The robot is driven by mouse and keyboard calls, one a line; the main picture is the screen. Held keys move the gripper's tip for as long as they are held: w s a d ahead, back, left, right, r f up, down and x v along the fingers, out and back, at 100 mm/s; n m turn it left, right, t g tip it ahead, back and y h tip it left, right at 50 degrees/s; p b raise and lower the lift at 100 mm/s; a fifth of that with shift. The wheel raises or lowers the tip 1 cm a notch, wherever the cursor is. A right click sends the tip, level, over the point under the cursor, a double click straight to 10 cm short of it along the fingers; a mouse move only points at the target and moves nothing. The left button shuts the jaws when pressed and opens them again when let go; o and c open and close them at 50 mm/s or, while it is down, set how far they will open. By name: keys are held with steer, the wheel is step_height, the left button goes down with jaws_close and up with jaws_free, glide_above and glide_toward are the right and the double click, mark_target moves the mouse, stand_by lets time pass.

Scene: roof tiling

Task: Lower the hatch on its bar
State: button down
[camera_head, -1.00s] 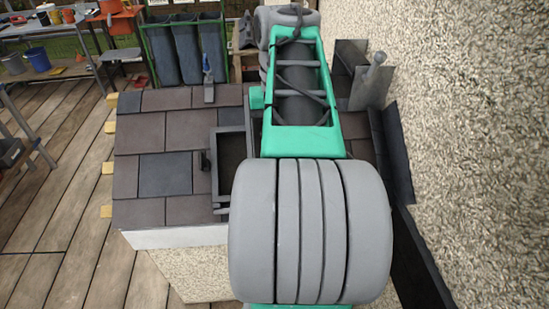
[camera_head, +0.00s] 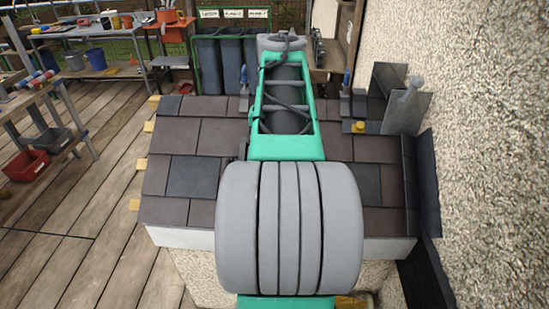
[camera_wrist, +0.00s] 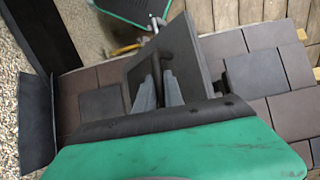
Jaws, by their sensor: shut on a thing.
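The hatch (camera_wrist: 198,62) is a dark flat panel, standing tilted above the roof tiles in the wrist view. A thin dark bar (camera_wrist: 167,60) shows at its face, between the tips of my gripper (camera_wrist: 160,92). My grey fingers are shut on this bar; their exact contact is partly hidden by the wrist housing. The tiled roof (camera_head: 205,138) shows on both sides of my arm in the head view. My arm hides the hatch, its opening and my gripper there.
A pebbled wall (camera_head: 480,150) rises close on the right, with dark upright sheets (camera_head: 427,180) along the roof edge. Blue-handled tools (camera_head: 244,88) stand on the roof's far part. A yellow object (camera_head: 357,127) sits right of my arm.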

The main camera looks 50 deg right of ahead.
steer(key=c, duration=1.7)
jaws_free()
steer(key=shift+c, duration=0.2)
steer(key=r+p, duration=0.3)
steer(key=r, duration=0.1)
steer(key=r+p, duration=0.3)
steer(key=r, duration=0.1)
steer(key=shift+w+d+p, duration=0.2)
steer(key=shift+p, duration=0.2)
steer(key=shift+f, duration=0.1)
steer(key=w+a+f+n+t, duration=0.1)
steer(key=w+a+f+n, duration=0.15)
steer(key=a, duration=0.45)
steer(key=w+a+f+n, duration=0.2)
steer(key=w+a, duration=0.1)
steer(key=a, duration=0.3)
steer(key=s+a+f+n+t, duration=0.1)
steer(key=a+f+n, duration=0.2)
steer(key=a, duration=0.4)
steer(key=a+f+n+t, duration=0.2)
steer(key=a+f, duration=0.3)
steer(key=a, duration=0.3)
steer(key=shift+s+a+f+n+h, duration=0.15)
steer(key=shift+s+n+h, duration=0.2)
steer(key=shift+n, duration=0.4)
